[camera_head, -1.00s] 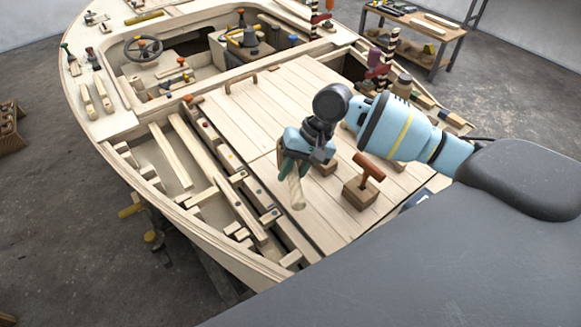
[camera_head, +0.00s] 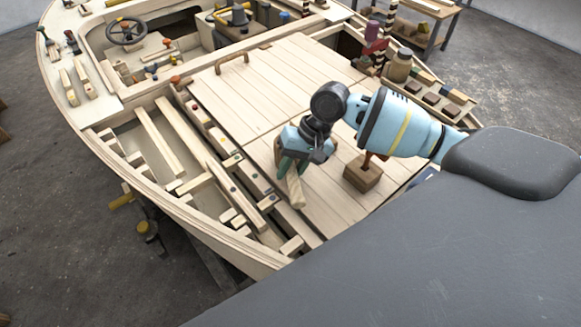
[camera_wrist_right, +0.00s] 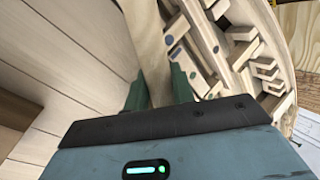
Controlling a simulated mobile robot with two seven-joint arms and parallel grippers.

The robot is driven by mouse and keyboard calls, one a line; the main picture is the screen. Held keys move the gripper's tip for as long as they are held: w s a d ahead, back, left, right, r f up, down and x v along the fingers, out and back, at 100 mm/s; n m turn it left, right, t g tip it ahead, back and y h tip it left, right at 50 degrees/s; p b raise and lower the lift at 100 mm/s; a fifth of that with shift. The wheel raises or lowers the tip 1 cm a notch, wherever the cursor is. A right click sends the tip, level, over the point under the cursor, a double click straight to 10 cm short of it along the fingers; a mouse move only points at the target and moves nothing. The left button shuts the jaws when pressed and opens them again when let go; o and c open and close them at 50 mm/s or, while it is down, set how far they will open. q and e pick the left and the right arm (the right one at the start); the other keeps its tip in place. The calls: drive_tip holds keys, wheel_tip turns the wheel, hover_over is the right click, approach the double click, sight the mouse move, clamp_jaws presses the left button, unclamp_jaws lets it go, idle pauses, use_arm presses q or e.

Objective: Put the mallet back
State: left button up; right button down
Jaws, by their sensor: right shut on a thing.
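My right gripper (camera_head: 291,166) is shut on a pale wooden handle, which I take to be the mallet (camera_head: 294,190). The handle's free end points down toward the bottom of the head view, above the front edge of the plank deck (camera_head: 245,110). A brown part shows at the gripper's left side; I cannot tell whether it is the mallet's head. In the right wrist view the pale handle (camera_wrist_right: 150,45) runs between the two green fingers (camera_wrist_right: 158,92). My left gripper is not in view.
A brown block (camera_head: 361,174) with a reddish handle, partly hidden by my arm, stands on the deck. Open framing with loose battens (camera_head: 182,140) lies left of the gripper. A steering wheel (camera_head: 127,30) and a rail handle (camera_head: 232,62) are farther back. The left deck planks are clear.

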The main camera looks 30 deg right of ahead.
drive_tip(key=shift+f, duration=0.15)
idle(0.3)
drive_tip(key=c, duration=1.1)
unclamp_jaws()
drive_tip(key=shift+f, duration=0.1)
drive_tip(key=v, duration=0.8)
drive_tip(key=shift+p, duration=0.4)
drive_tip(key=shift+f, duration=0.1)
